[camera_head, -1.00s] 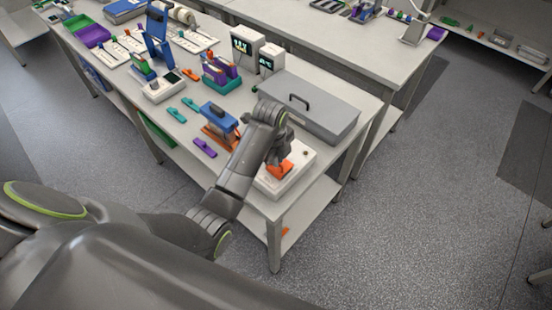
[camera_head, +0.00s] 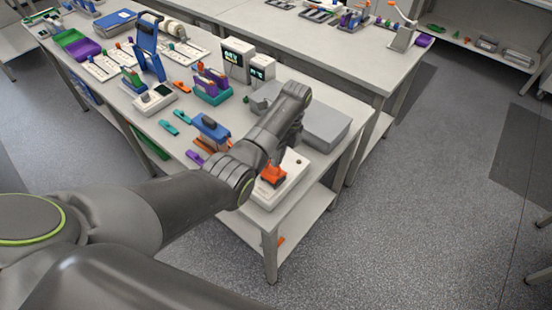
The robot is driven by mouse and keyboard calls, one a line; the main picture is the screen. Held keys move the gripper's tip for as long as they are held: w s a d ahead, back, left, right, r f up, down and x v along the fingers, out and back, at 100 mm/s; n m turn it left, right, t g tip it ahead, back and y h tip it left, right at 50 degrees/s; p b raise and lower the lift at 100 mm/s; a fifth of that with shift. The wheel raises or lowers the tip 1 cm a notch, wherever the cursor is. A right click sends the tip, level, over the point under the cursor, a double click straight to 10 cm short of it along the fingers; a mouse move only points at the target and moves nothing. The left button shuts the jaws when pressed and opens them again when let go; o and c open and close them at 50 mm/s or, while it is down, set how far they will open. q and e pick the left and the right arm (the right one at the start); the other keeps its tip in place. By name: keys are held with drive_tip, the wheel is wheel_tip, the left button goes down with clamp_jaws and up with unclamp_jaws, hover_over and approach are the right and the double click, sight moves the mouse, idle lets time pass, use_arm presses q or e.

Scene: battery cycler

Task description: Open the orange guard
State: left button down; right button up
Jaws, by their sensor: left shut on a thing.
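The orange guard (camera_head: 273,175) is on the white device (camera_head: 291,181) at the near right corner of the bench. My left gripper (camera_head: 277,164) is at the guard's upper part and is shut on it. My left forearm covers much of the gripper and the device's left side, so the exact grip and the guard's tilt are hard to tell. My right gripper is not in view.
A grey lidded case (camera_head: 325,124) stands right behind the device, partly covered by my arm. A blue-topped item (camera_head: 211,128) and teal clips (camera_head: 169,127) lie to the left. The floor to the right is clear.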

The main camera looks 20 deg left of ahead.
use_arm(q)
drive_tip(key=shift+w+d+g, duration=0.1)
drive_tip(key=shift+w+g, duration=0.1)
drive_tip(key=shift+g, duration=0.1)
idle(0.4)
drive_tip(key=c, duration=1.5)
unclamp_jaws()
